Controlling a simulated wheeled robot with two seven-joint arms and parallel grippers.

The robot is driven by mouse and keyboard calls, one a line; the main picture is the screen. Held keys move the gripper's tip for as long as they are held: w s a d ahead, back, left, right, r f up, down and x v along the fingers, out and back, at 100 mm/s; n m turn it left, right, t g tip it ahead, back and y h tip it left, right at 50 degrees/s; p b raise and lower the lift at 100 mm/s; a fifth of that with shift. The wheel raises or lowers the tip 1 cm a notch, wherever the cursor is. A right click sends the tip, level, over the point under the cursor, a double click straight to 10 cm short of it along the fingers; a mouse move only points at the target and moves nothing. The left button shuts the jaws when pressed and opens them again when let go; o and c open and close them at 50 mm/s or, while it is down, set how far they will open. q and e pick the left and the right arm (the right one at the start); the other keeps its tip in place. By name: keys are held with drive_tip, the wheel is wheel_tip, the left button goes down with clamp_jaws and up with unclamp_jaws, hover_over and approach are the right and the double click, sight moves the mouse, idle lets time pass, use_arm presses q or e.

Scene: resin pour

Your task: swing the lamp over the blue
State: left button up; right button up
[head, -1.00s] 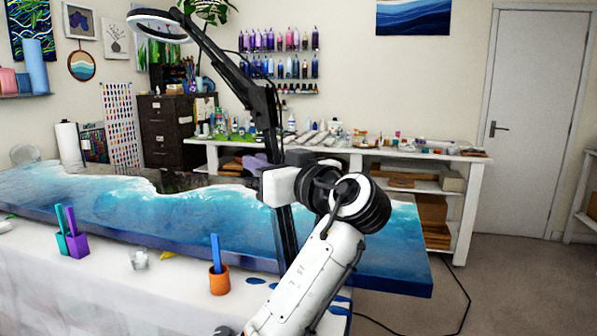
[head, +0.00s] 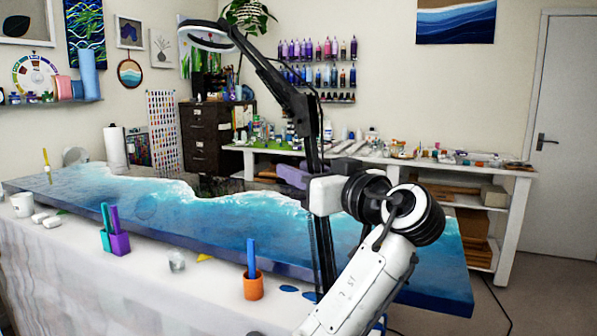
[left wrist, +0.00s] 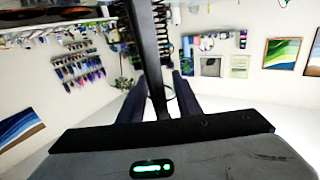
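The lamp has a ring-shaped head (head: 208,36) at the upper left end of a black jointed arm (head: 275,80) on a dark upright post (head: 312,135). The lamp head appears left of the plant, high above the far side of the table. Blue resin (head: 215,225) with a pale wavy edge covers the long slab. My left gripper (head: 295,177) is at the lamp's post. In the left wrist view its two dark fingers (left wrist: 160,95) stand on either side of the post (left wrist: 147,45), with a narrow light gap at the right finger. My right gripper is out of view.
An orange cup (head: 253,288) with a blue stick, a purple cup (head: 119,243), a teal cup and a clear cup (head: 177,261) stand along the front edge. A white mug (head: 22,204) is at far left. A cluttered white bench (head: 505,172) runs behind.

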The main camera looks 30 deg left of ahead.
use_arm(q)
drive_tip(key=b+v, duration=0.1)
drive_tip(key=v, duration=0.8)
drive_tip(key=shift+s+d+r, duration=0.1)
drive_tip(key=shift+s+d, duration=0.05)
drive_tip(key=shift+d, duration=0.15)
